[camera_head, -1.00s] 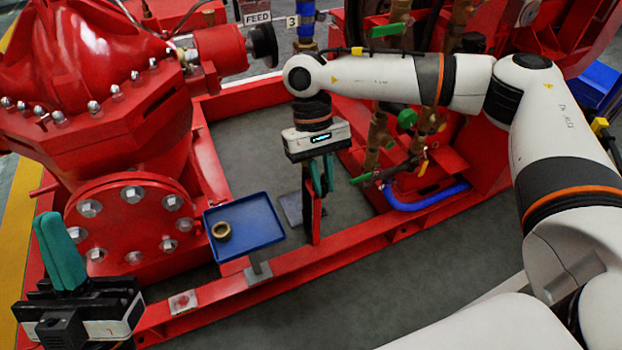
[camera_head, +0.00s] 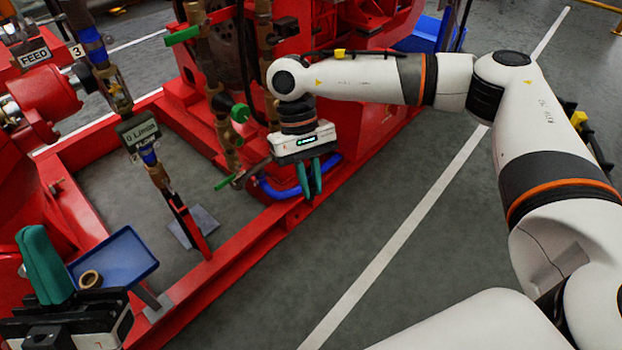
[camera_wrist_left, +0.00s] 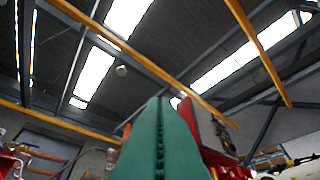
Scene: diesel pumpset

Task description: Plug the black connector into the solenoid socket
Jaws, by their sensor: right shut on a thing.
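My right gripper (camera_head: 311,180) hangs down in front of the red frame, by the blue hose. Its teal fingers are close together on a small dark piece, which looks like the black connector; it is mostly hidden between them. My left gripper (camera_head: 45,265) is at the lower left with its fingers pointing up. They are pressed together with nothing between them, and the left wrist view shows the closed fingers (camera_wrist_left: 160,140) against the ceiling. I cannot pick out the solenoid socket in either view.
A blue tray (camera_head: 130,262) with a brass ring (camera_head: 90,279) stands close to my left gripper. The red base rail (camera_head: 235,255) runs below brass piping with green-handled valves (camera_head: 183,36). A blue hose (camera_head: 290,190) curves behind my right gripper. Open grey floor (camera_head: 440,240) lies to the right.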

